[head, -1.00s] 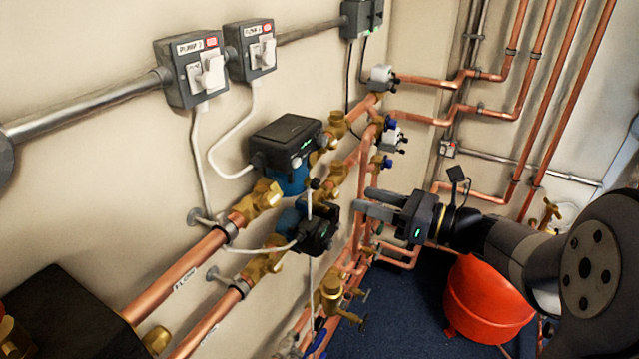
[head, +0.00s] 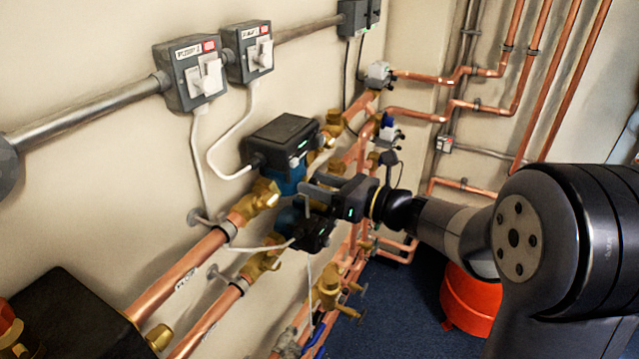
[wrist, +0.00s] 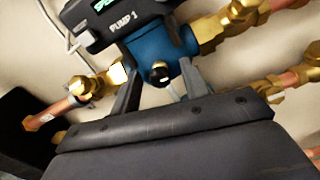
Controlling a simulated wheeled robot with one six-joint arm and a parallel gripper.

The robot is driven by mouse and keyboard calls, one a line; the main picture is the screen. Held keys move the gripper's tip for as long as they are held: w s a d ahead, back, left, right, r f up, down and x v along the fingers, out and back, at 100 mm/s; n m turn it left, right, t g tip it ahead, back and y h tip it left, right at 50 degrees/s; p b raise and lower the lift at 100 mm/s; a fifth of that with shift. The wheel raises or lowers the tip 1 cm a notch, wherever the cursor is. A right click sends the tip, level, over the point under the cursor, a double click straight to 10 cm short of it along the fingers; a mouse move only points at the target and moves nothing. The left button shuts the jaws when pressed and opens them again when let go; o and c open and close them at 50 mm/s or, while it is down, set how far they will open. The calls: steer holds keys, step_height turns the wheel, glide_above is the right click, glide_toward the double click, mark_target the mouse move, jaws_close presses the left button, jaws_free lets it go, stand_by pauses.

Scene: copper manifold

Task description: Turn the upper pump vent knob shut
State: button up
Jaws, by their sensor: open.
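The upper pump (head: 284,139) has a black head and a blue body and is mounted on the wall pipes. It also shows in the wrist view, marked PUMP 1 (wrist: 165,45). My gripper (head: 308,187) is open in front of the pump. In the wrist view its fingers (wrist: 158,80) stand left and right of the knob, apart from it. I cannot tell the remaining depth. In the head view the knob is not clearly visible.
The lower pump (head: 308,228) sits just below my gripper. Brass valves (head: 266,194) and copper pipes (head: 180,270) flank the pumps. Two switch boxes (head: 190,72) hang above, with white cables. A red bucket (head: 468,300) stands on the blue floor.

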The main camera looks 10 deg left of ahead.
jaws_close()
stand_by(0.3)
steer(key=shift+f+n+b, duration=0.15)
steer(key=shift+n+b, duration=0.15)
steer(key=shift+b, duration=0.15)
steer(key=n+b, duration=1.7)
steer(key=b, duration=0.5)
steer(key=shift+n, duration=0.4)
